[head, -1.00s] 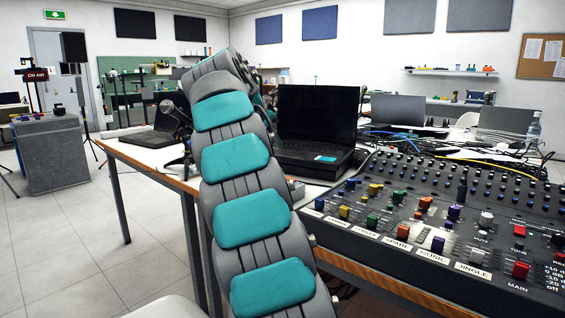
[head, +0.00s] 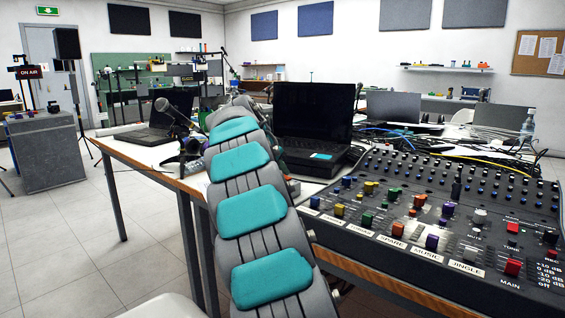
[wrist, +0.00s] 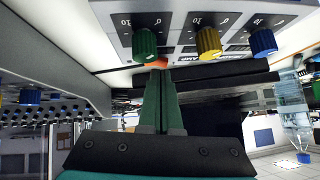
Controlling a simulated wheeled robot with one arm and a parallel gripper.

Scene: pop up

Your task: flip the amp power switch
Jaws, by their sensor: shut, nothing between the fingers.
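In the wrist view, which is upside down, the amp's front panel (wrist: 178,24) fills the top. It carries a green knob (wrist: 145,46), a yellow knob (wrist: 208,43) and a blue knob (wrist: 263,43), and part of a label ending in "AMP". A small orange-red part (wrist: 158,62), possibly the power switch, shows right at the fingertips. My gripper (wrist: 159,75) is shut and empty, its green fingers pointing at that part. I cannot tell if they touch it, or which way the switch stands. In the head view my arm hides the gripper and most of the amp.
A large mixer (head: 440,215) fills the table's right front. An open laptop (head: 312,120) stands behind my arm, and a microphone (head: 172,112) with another laptop (head: 160,125) to its left. Cables (head: 400,140) lie behind the mixer.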

